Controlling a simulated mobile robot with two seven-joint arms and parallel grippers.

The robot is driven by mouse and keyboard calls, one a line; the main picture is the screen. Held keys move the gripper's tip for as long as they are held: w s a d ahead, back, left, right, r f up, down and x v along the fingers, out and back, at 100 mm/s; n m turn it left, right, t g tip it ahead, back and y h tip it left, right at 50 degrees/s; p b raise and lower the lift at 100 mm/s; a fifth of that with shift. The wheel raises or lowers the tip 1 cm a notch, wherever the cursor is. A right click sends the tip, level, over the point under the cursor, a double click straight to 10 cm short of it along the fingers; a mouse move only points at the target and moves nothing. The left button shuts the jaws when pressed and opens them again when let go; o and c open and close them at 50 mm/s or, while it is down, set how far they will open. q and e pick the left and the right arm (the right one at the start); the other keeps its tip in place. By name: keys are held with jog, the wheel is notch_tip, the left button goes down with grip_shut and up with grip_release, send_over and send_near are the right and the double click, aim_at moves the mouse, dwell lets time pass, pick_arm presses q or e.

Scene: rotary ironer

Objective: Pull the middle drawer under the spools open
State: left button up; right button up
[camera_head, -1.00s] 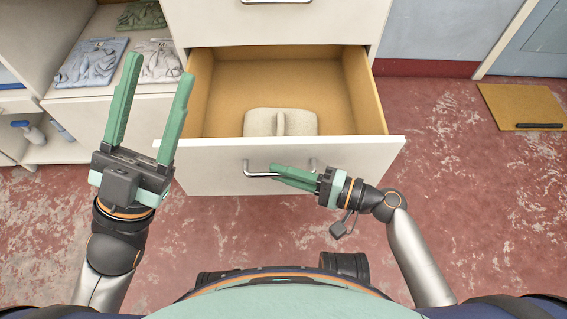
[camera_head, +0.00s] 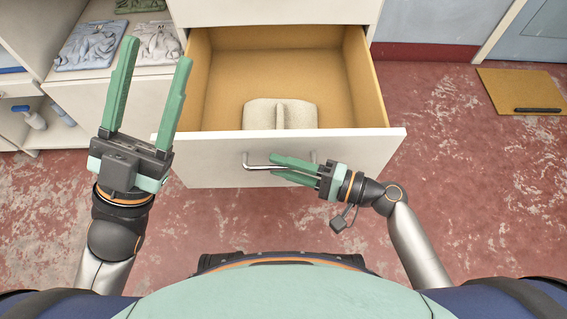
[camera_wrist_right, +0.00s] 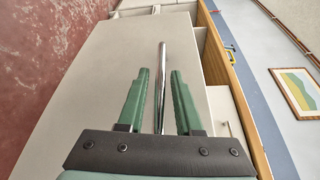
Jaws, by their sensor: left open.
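The middle drawer (camera_head: 210,165) stands far out from the white cabinet, its tan inside exposed. A pale, ridged block-like object (camera_head: 262,115) lies in it near the front panel. The metal bar handle (camera_head: 249,166) is on the drawer front. My right gripper (camera_head: 272,164) is at the handle with its fingers apart. In the right wrist view the handle (camera_wrist_right: 162,60) runs between the open fingers (camera_wrist_right: 160,75), with a gap on each side. My left gripper (camera_head: 158,50) is open and empty, raised left of the drawer. No spools are visible.
Shelves with folded garments (camera_head: 90,45) and a spray bottle (camera_head: 30,118) stand at the left. A tan board (camera_head: 520,92) with a dark handle lies on the red floor at right.

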jog(key=shift+o, duration=0.6)
jog(key=p+v, duration=0.1)
jog(key=v, duration=1.1)
jog(key=shift+s+d, duration=0.2)
